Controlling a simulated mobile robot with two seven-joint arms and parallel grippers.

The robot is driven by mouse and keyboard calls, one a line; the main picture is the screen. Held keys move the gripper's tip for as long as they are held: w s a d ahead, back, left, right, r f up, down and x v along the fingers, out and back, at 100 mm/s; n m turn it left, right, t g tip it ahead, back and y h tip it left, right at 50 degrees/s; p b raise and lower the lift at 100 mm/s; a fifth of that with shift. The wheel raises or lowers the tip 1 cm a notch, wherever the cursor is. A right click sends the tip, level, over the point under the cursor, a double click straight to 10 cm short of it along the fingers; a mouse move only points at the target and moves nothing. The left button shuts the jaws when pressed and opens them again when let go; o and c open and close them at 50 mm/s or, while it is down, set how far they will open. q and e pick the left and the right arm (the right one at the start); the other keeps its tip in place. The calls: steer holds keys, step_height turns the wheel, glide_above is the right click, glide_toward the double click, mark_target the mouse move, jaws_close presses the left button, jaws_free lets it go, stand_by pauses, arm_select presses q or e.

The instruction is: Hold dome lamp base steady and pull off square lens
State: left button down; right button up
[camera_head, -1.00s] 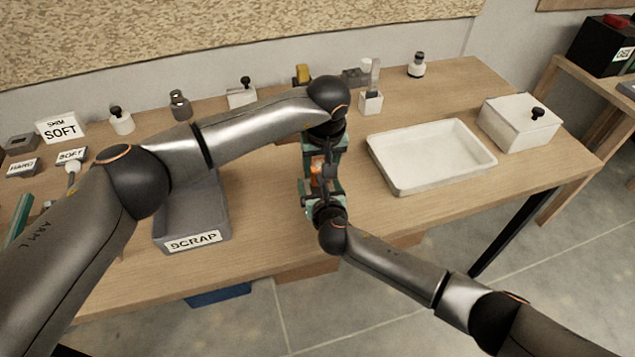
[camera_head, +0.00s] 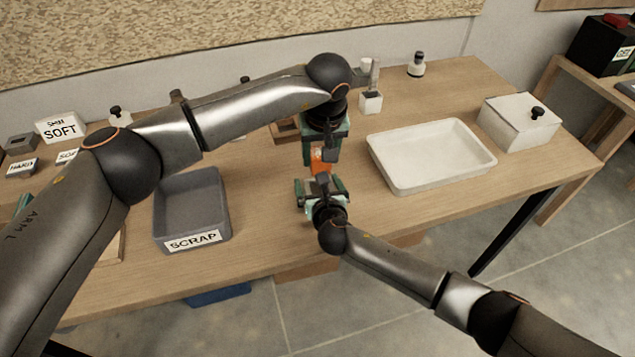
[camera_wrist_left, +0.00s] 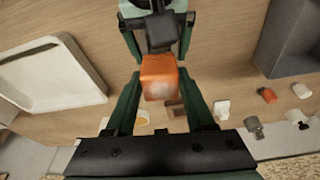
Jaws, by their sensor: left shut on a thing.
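My left gripper (camera_head: 322,156) reaches down from the back, shut on the orange square lens (camera_head: 320,165). In the left wrist view the lens (camera_wrist_left: 158,70) sits between the green fingers of my left gripper (camera_wrist_left: 160,103), with a pale patch on its near face. My right gripper (camera_head: 323,188) faces it from the front. A dark block, which looks like the lamp base (camera_wrist_left: 160,32), lies between the right fingers, just beyond the lens. I cannot tell whether lens and base touch, or whether the right fingers press on the block.
A grey SCRAP bin (camera_head: 191,215) stands to the left on the table. A white tray (camera_head: 408,180) and a white box (camera_head: 519,122) with a black knob are to the right. Small fittings and labels line the back. My left arm crosses over the table.

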steer(key=shift+s+r, duration=0.1)
steer(key=v, duration=1.1)
steer(key=shift+s, duration=0.35)
